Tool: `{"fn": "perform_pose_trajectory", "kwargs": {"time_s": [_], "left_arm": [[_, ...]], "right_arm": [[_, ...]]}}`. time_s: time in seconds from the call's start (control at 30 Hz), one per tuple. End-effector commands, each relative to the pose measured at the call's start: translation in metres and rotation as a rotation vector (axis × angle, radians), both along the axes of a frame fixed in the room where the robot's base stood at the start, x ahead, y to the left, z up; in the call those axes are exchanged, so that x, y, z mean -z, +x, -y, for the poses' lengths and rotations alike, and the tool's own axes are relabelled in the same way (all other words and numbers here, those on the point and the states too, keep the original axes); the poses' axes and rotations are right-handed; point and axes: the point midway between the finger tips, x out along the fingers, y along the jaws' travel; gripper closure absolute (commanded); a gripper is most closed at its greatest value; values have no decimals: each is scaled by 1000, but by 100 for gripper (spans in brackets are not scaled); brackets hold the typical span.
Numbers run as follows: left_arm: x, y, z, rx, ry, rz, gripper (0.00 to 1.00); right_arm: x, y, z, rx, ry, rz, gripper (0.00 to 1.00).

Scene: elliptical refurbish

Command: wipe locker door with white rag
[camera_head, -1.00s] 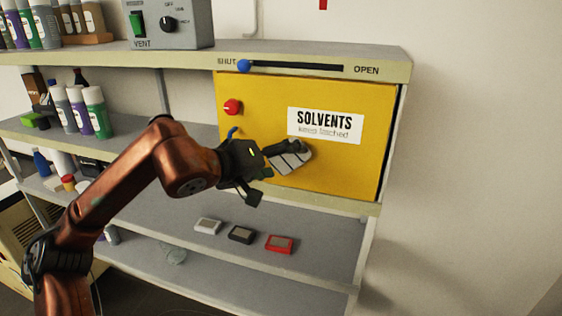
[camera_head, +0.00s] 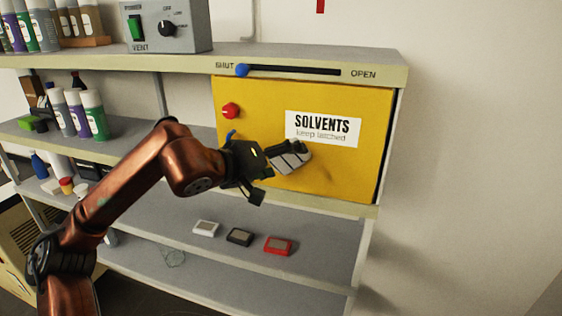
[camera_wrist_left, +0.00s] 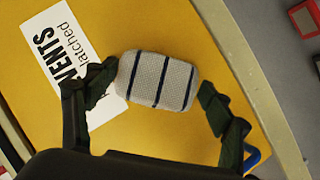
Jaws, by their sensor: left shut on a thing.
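The yellow locker door (camera_head: 355,178) carries a white label reading "SOLVENTS keep latched" (camera_head: 323,128). My left gripper (camera_head: 277,156) is in front of the door, below and left of the label. It is shut on the white rag (camera_head: 291,159), a pale pad with dark stripes. The left wrist view shows the rag (camera_wrist_left: 160,82) between the two fingers against the yellow door; whether it touches the door is hard to tell. A red knob (camera_head: 231,110) is on the door's left, with a blue piece (camera_head: 231,134) below it. My right gripper is out of view.
Above the door, a slider with a blue knob (camera_head: 242,70) sits at SHUT. A grey VENT box (camera_head: 167,25) stands on top. White (camera_head: 206,228), black (camera_head: 240,236) and red (camera_head: 278,245) small boxes lie on the shelf below. Spray cans (camera_head: 94,115) stand left. The wall right is bare.

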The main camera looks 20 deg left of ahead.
Motion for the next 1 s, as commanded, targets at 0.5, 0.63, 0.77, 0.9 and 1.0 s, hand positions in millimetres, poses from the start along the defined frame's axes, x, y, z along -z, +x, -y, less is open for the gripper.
{"fn": "perform_pose_trajectory", "kwargs": {"time_s": [0.5, 0.63, 0.77, 0.9, 1.0], "left_arm": [[-1, -4, 38, 2, 0, 2, 45], [-1, -1, 38, 1, -1, 1, 45], [0, 0, 36, -1, -1, 0, 45], [0, 1, 27, -2, 0, 0, 45], [0, 3, 18, -4, -1, 0, 45]], "right_arm": [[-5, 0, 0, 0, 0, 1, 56], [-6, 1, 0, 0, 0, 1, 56], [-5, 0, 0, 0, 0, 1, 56], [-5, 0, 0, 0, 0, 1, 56], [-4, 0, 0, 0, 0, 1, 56]]}}
